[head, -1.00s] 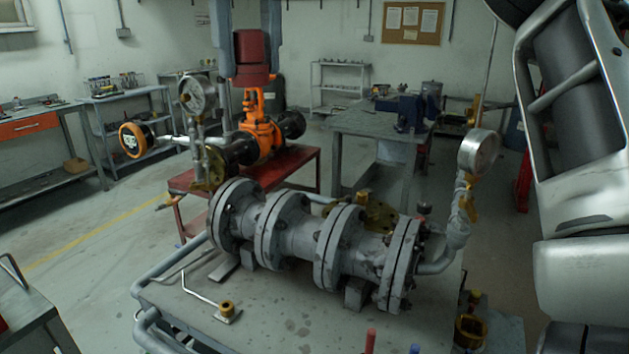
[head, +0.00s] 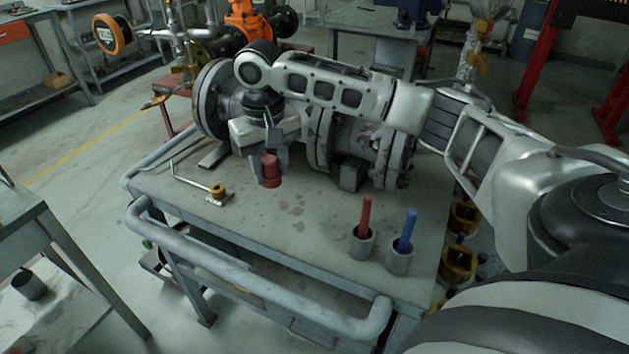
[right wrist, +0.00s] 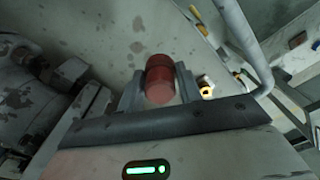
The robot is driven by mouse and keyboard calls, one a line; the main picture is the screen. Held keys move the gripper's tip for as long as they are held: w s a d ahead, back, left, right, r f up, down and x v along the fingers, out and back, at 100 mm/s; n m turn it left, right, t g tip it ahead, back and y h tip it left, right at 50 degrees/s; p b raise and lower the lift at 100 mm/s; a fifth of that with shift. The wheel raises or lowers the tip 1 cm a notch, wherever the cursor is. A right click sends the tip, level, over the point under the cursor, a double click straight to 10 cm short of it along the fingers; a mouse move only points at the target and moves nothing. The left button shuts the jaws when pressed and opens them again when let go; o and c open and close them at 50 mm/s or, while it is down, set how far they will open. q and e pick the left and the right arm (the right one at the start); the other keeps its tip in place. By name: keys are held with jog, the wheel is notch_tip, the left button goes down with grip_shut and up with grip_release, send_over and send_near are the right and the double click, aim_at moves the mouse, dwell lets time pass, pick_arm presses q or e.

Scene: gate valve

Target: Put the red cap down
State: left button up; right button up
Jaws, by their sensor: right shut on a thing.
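The red cap (head: 270,169) is a short red cylinder held upright above the table (head: 290,235), in front of the grey flanged pipe. My right gripper (head: 269,172) is shut on it, one finger on each side, pointing down. In the right wrist view the red cap (right wrist: 160,78) sits between the two fingers of my right gripper (right wrist: 159,84). I cannot tell how large the gap is between the cap and the table top. My left gripper is not in view.
The flanged pipe (head: 317,135) stands close behind my right gripper. A metal rod with a brass ring (head: 217,190) lies to the left. Cups holding a red stick (head: 364,215) and a blue stick (head: 408,228) stand to the right. The front middle of the table is clear.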

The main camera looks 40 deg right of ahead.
send_over(278, 220)
notch_tip(278, 220, down, 6)
jog(key=shift+r, duration=0.1)
jog(key=shift+f+b, duration=0.35)
jog(key=shift+f, duration=2.05)
jog(key=o, duration=1)
jog(key=shift+f, duration=0.1)
